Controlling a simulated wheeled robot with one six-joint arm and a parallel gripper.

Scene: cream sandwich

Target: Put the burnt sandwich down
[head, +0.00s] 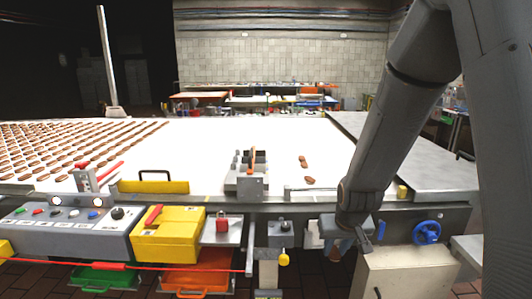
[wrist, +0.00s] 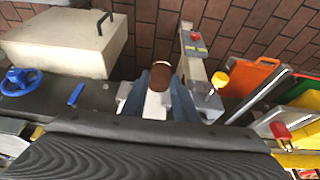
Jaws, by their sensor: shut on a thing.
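The burnt sandwich (wrist: 159,78) is dark brown with a pale cream edge. It sits between the blue fingers of my gripper (wrist: 159,92) in the wrist view, held above the front of the machine and the tiled floor. In the head view my gripper (head: 340,247) points down at the machine's front edge, left of the blue handwheel (head: 427,232) and beside the beige box (head: 405,272).
The white belt (head: 210,140) carries rows of brown sandwiches (head: 50,150) on the left and a few loose ones (head: 309,180) near the middle. A yellow box (head: 168,240), green tray (head: 105,279) and orange tray (head: 197,279) are at front left. Brick-tiled floor lies below.

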